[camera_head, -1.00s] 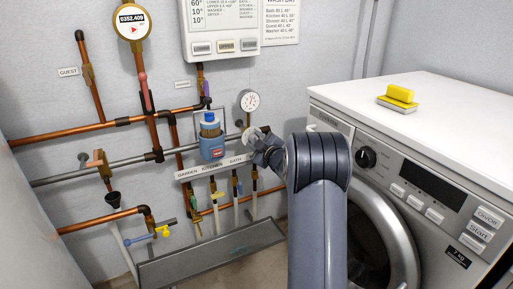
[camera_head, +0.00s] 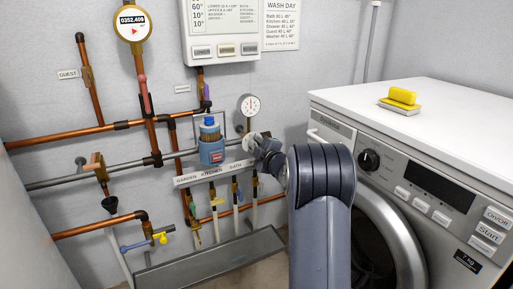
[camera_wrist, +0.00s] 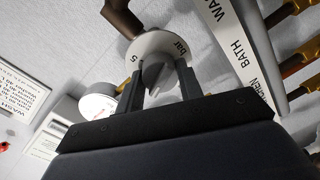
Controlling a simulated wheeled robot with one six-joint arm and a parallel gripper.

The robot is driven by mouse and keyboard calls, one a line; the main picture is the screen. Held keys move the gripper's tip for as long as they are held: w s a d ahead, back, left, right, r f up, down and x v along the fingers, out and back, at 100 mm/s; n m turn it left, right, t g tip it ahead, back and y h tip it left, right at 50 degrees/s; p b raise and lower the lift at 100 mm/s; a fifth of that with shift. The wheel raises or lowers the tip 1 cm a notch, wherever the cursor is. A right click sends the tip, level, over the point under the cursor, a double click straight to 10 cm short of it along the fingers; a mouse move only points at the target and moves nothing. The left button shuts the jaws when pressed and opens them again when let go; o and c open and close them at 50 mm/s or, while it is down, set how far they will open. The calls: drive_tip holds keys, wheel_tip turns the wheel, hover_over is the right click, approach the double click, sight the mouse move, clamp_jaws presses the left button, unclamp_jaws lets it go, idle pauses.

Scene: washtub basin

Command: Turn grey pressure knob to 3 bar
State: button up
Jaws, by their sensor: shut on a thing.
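My gripper (camera_wrist: 160,88) is shut on the grey pressure knob (camera_wrist: 153,75), with one finger on each side of it. Behind the knob is a white round dial plate (camera_wrist: 150,45) marked "bar" and "5"; its other marks are hidden or cut off. In the head view, my gripper (camera_head: 260,143) is at the pipework, right of the blue-capped filter, and its wrist hides most of the knob. A round white pressure gauge (camera_head: 248,105) hangs just above it; its reading is too small to tell. The gauge also shows in the wrist view (camera_wrist: 98,104), left of the fingers.
The blue-capped filter (camera_head: 211,146) stands close left of my gripper. The label strip "GARDEN KITCHEN BATH" (camera_head: 215,173) and several valves are below it. The washing machine (camera_head: 335,128) stands close on the right, with a yellow sponge (camera_head: 402,96) on top.

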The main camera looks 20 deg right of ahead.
drive_tip(key=shift+f, duration=0.1)
drive_tip(key=o, duration=1)
drive_tip(key=shift+s, duration=0.1)
drive_tip(key=s+p, duration=0.2)
drive_tip(key=s, duration=0.8)
drive_tip(key=shift+s+d+r, duration=0.2)
drive_tip(key=shift+s+r, duration=0.1)
drive_tip(key=shift+r, duration=0.05)
drive_tip(key=shift+w, duration=0.1)
drive_tip(key=w, duration=0.3)
drive_tip(key=w+b, duration=0.1)
drive_tip(key=w, duration=0.3)
drive_tip(key=w+b, duration=0.1)
drive_tip(key=w, duration=0.2)
drive_tip(key=shift+w+a+f, duration=0.25)
drive_tip(key=shift+w+f, duration=0.05)
drive_tip(key=shift+w, duration=0.05)
